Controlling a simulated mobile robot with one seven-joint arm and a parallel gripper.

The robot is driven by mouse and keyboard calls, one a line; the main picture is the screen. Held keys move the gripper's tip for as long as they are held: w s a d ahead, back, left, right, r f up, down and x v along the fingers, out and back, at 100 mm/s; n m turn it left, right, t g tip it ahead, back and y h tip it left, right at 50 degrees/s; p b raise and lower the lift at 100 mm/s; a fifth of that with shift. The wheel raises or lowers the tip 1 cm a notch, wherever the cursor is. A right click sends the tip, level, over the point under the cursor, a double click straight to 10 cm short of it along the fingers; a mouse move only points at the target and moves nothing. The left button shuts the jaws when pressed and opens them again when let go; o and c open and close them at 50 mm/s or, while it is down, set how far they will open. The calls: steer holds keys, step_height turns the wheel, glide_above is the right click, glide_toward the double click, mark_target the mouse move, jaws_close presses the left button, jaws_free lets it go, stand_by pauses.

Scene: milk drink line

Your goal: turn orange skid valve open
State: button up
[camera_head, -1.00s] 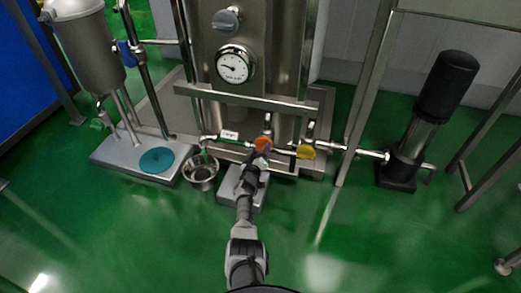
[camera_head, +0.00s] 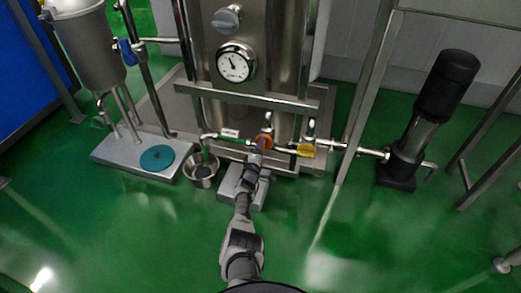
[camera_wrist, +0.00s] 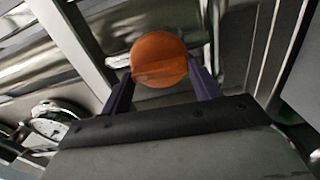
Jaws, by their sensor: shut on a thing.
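The orange valve handle (camera_head: 264,142) sits on the low pipe line in front of the steel tank. In the wrist view the round orange handle (camera_wrist: 159,60) lies between the two dark fingers of my gripper (camera_wrist: 162,85). My gripper is shut on it. In the head view my gripper (camera_head: 258,152) reaches up to the handle from the front, and my arm covers part of the area below it. The valve body behind the handle is mostly hidden.
A yellow valve handle (camera_head: 305,150) is close on the right of the same pipe. A green handle (camera_head: 238,141) lies to the left. A black pump (camera_head: 421,115) stands at right. The dial gauge (camera_head: 236,63) is above.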

steer(key=shift+n, duration=0.4)
steer(key=o, duration=1)
steer(key=p+v, duration=0.9)
steer(key=v, duration=0.4)
steer(key=shift+s+a, duration=0.15)
steer(key=shift+s, duration=0.2)
